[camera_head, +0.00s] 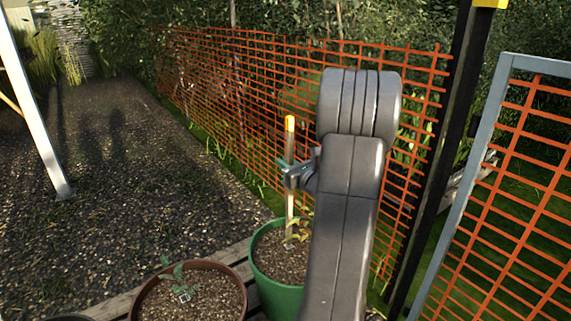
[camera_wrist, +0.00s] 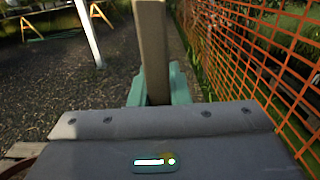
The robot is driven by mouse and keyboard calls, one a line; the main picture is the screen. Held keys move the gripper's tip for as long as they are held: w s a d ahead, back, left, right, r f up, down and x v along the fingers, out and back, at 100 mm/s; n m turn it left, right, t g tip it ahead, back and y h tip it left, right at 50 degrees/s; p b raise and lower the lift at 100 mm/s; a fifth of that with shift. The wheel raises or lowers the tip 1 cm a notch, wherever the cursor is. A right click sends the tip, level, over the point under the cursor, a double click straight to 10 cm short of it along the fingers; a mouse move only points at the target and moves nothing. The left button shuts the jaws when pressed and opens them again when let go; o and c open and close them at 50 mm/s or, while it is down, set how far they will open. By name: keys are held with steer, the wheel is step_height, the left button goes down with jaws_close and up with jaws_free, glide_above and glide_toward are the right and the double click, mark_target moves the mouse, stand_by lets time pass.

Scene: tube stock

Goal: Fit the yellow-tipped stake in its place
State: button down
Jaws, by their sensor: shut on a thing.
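The yellow-tipped stake (camera_head: 290,145) stands about upright over the green pot (camera_head: 283,300), its yellow end at the top. My gripper (camera_head: 288,168) is shut on the stake around its middle. The stake's lower end is at the small leafy plant in the green pot; I cannot tell whether it is in the soil or just above it. In the wrist view the pale wooden shaft of the stake (camera_wrist: 153,45) rises between the teal fingers of my gripper (camera_wrist: 157,90). The yellow tip is out of that view.
A brown pot (camera_head: 238,285) with a seedling stands left of the green pot on wooden slats. Orange mesh fence (camera_head: 250,90) runs behind, with a dark post (camera_head: 440,160) and a grey-framed mesh gate (camera_head: 490,120) at right. Open gravel (camera_head: 100,200) lies at left, with a white pole (camera_head: 35,110).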

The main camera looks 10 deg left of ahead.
steer(key=shift+f, duration=0.15)
steer(key=shift+f+b, duration=0.8)
steer(key=shift+f+b, duration=1.2)
steer(key=shift+f, duration=0.35)
step_height(320, 180, down, 3)
steer(key=shift+r+b, duration=0.1)
steer(key=shift+b, duration=0.8)
steer(key=shift+f, duration=0.2)
